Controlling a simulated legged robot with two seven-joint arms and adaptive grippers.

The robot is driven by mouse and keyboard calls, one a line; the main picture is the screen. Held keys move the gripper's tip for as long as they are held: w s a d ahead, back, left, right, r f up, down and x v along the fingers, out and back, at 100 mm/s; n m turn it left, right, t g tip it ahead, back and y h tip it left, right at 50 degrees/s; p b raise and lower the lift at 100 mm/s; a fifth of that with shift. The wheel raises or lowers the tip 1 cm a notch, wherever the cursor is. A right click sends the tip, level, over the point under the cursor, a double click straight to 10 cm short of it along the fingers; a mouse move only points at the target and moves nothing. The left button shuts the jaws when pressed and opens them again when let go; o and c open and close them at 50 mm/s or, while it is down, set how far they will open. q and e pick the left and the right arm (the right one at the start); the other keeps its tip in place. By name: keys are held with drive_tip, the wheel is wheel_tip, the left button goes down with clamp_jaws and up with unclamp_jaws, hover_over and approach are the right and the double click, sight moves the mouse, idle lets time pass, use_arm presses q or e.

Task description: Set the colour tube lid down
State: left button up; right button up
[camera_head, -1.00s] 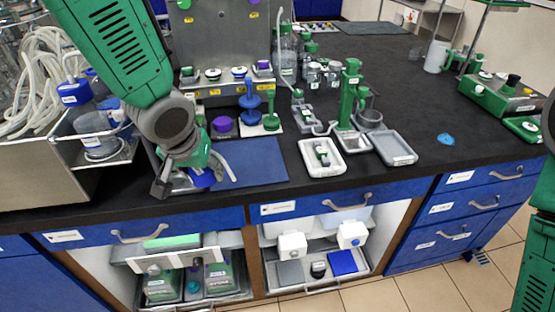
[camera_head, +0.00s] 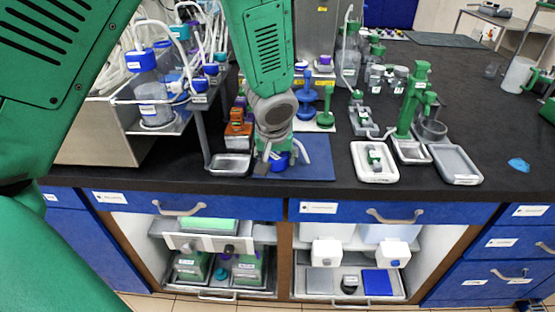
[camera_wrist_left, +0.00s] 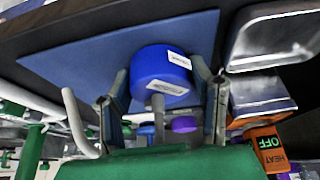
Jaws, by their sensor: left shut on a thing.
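The blue lid (camera_head: 281,162) is low over the left part of the blue mat (camera_head: 315,165) at the bench's front edge. My left gripper (camera_head: 272,160) is shut on it from above. In the left wrist view the lid (camera_wrist_left: 160,68) is a round blue cap with white labels and a grey stem, between the two fingers. The mat (camera_wrist_left: 95,65) shows behind it. I cannot tell whether the lid touches the mat. My right gripper is not in view.
A metal tray (camera_head: 230,165) stands close left of the mat, near an orange heater block (camera_head: 238,135). Blue and green stands (camera_head: 326,108) are behind. White trays (camera_head: 375,162) lie to the right. The mat's right part is clear.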

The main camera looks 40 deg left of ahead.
use_arm(q)
drive_tip(key=shift+a+f, duration=0.15)
drive_tip(key=shift+a, duration=0.3)
drive_tip(key=o, duration=1)
drive_tip(key=shift+a+f, duration=0.1)
drive_tip(key=shift+a, duration=0.1)
drive_tip(key=shift+d+r, duration=0.2)
drive_tip(key=shift+d, duration=0.1)
drive_tip(key=p+v, duration=0.3)
drive_tip(key=v, duration=0.9)
drive_tip(key=s+f, duration=0.1)
drive_tip(key=f, duration=0.2)
drive_tip(key=s+d+f+m+g+h, duration=0.1)
drive_tip(key=f, duration=0.3)
drive_tip(key=s+f+m, duration=0.1)
drive_tip(key=s+f, duration=0.1)
drive_tip(key=f, duration=0.2)
drive_tip(key=shift+d+f, duration=0.15)
drive_tip(key=shift+d, duration=0.25)
drive_tip(key=s+f+m+g+h, duration=0.1)
drive_tip(key=s+f+m, duration=0.4)
drive_tip(key=s+f, duration=1.4)
drive_tip(key=shift+s+a+g, duration=0.2)
drive_tip(key=shift+s+g, duration=0.45)
drive_tip(key=shift+g, duration=0.05)
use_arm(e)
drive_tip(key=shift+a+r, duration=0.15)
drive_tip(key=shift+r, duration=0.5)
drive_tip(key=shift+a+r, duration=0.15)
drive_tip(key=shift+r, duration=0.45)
